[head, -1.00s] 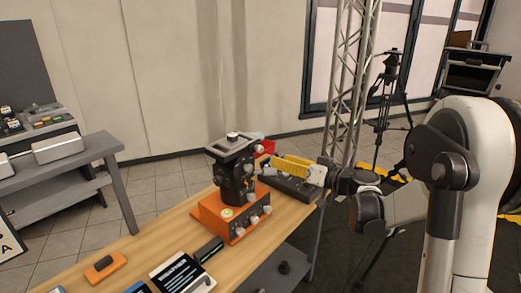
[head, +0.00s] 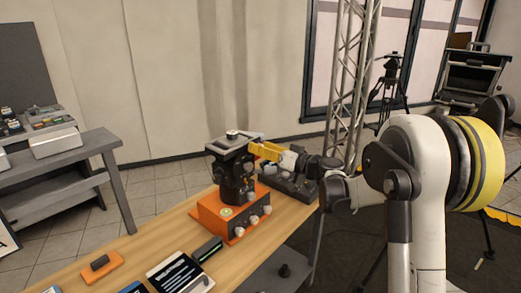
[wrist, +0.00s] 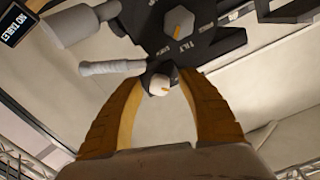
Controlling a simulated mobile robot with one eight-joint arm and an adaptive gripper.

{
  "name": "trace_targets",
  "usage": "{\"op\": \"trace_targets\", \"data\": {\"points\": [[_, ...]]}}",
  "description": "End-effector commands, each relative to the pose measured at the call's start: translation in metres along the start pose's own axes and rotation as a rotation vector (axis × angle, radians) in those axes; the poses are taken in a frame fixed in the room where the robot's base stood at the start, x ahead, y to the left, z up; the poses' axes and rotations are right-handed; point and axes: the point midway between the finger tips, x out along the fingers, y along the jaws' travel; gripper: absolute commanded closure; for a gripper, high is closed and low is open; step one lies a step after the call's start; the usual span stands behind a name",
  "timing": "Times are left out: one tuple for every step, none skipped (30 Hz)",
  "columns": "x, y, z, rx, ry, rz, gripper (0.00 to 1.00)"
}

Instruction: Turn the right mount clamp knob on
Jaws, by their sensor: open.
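The black mount (head: 232,178) stands upright on an orange base (head: 208,213) on the wooden table. In the wrist view, a small white knob with an orange mark (wrist: 160,85) sits on the mount's dark edge beside the printed word TILT. A grey hexagonal knob with an orange mark (wrist: 178,22) lies farther in. My gripper (head: 253,146) is at the upper right of the mount. In the wrist view its yellow fingers (wrist: 163,78) are open, one on each side of the white knob. I cannot tell whether they touch it. Which knob is the right clamp knob is not legible.
Several pale knobs (head: 253,219) line the orange base's front. A dark device (head: 285,181) stands behind it, under my arm. A grey handle (wrist: 112,67) sticks out left of the white knob. A metal truss (head: 349,80) rises behind. The near table holds small items.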

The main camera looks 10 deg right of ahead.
Motion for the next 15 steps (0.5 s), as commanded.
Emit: {"op": "trace_targets", "data": {"points": [[0.0001,0.0000,-0.0002,0.000,0.000,0.000,0.54],[0.0000,0.0000,-0.0003,0.000,0.000,0.000,0.54],[0.0000,0.0000,-0.0003,0.000,0.000,0.000,0.54],[0.0000,0.0000,-0.0003,0.000,0.000,0.000,0.54],[-0.0001,0.0000,-0.0003,0.000,0.000,0.000,0.54],[-0.0001,0.0000,-0.0003,0.000,0.000,0.000,0.65],[-0.0001,0.0000,-0.0003,0.000,0.000,0.000,0.74],[-0.0001,0.0000,-0.0003,0.000,0.000,0.000,0.83],[-0.0002,0.0000,-0.0003,0.000,0.000,0.000,0.95],[-0.0002,0.0000,-0.0003,0.000,0.000,0.000,1.00],[-0.0002,0.0000,-0.0002,0.000,0.000,0.000,1.00],[-0.0002,0.0000,-0.0002,0.000,0.000,0.000,1.00],[-0.0002,0.0000,-0.0002,0.000,0.000,0.000,1.00],[-0.0002,0.0000,-0.0002,0.000,0.000,0.000,1.00],[-0.0002,0.0000,-0.0002,0.000,0.000,0.000,1.00]]}}
